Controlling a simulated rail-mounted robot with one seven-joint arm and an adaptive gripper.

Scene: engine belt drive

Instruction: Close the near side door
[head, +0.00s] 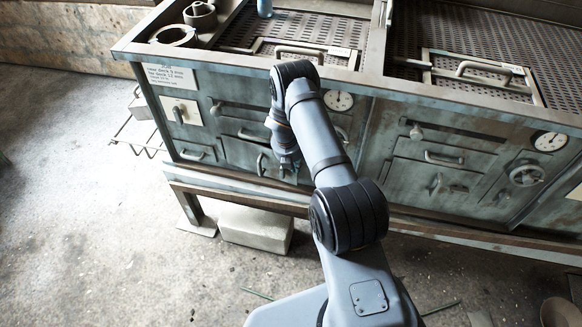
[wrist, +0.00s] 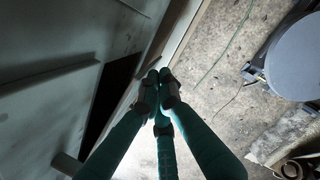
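A teal-grey metal front with several doors and drawers (head: 245,112) runs along the unit. I cannot tell for certain which panel is the near side door. A grey panel (wrist: 45,110) fills the left of the wrist view, with a dark gap (wrist: 112,90) beside its edge, so it seems to stand partly open. A vertical handle (head: 260,164) shows on the lower front, left of my gripper (head: 286,160). In the wrist view my gripper (wrist: 160,84) has its three dark fingers drawn together at the tips, with nothing seen between them. It is close to the gap; contact cannot be told.
A wire rack (head: 137,135) sticks out at the unit's left end. A lower ledge (head: 240,190) runs under the front, with a pale block (head: 256,227) on the floor beneath. Round gauges (head: 339,101) and handles project from the front. The floor at left is open.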

